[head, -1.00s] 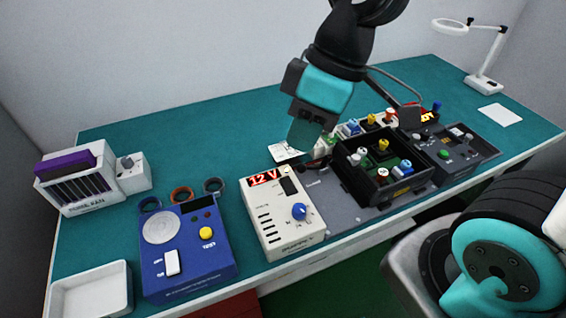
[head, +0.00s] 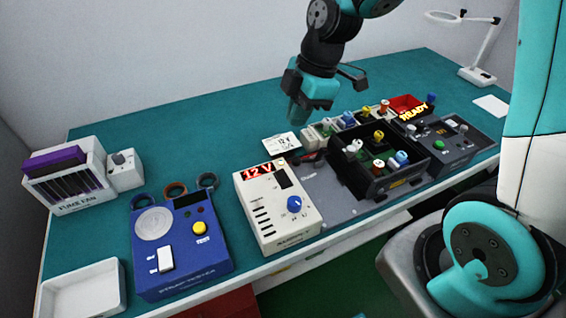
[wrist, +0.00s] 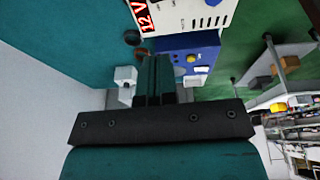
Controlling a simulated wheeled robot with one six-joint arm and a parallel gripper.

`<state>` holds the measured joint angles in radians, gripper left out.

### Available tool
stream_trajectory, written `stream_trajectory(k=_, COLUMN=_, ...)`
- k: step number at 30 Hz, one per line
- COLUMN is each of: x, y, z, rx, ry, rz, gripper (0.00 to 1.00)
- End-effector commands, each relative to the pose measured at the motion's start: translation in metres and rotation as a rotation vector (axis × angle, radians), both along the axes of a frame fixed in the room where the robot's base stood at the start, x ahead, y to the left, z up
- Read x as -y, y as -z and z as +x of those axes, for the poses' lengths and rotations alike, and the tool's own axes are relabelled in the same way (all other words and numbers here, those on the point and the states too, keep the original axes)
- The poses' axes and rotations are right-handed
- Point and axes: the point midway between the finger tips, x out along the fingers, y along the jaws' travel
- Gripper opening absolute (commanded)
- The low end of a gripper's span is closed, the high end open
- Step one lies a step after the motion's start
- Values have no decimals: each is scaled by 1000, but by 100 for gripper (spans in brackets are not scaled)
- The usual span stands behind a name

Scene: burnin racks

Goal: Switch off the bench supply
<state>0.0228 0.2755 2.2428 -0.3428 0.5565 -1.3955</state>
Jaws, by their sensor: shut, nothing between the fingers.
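The bench supply (head: 275,228) is a cream box at the front of the bench, with a lit red "12 V" display (head: 262,171), a blue knob (head: 294,204) and a dark switch-like part (head: 284,179) beside the display. I cannot tell that part's position. The supply also shows at the top of the wrist view (wrist: 205,10), with its lit display sideways. My gripper (head: 297,122) is shut and empty, above the bench behind the supply. In the wrist view its fingers (wrist: 158,68) are together and point toward the blue tester.
A blue tester (head: 185,262) stands left of the supply, with a white tray (head: 60,303) and a fume fan (head: 70,180) further left. To the right are a black bin (head: 375,190) of coloured parts and a dark box (head: 470,150) by a "READY" sign. The back bench is clear.

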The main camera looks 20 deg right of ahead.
Motion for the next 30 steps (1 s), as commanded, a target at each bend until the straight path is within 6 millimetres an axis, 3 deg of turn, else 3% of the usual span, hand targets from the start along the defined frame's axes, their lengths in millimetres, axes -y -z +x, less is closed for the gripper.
stream_trajectory(k=5, x=-5, y=16, z=0, rx=-7, ry=0, rz=0, gripper=0)
stream_trajectory(k=17, x=-29, y=95, z=2, rx=-9, ry=-3, rz=-1, gripper=0)
stream_trajectory(k=21, x=-29, y=115, z=5, rx=-6, ry=0, rz=-1, gripper=0)
stream_trajectory(k=30, x=-29, y=134, z=9, rx=-1, ry=-1, rz=0, gripper=0)
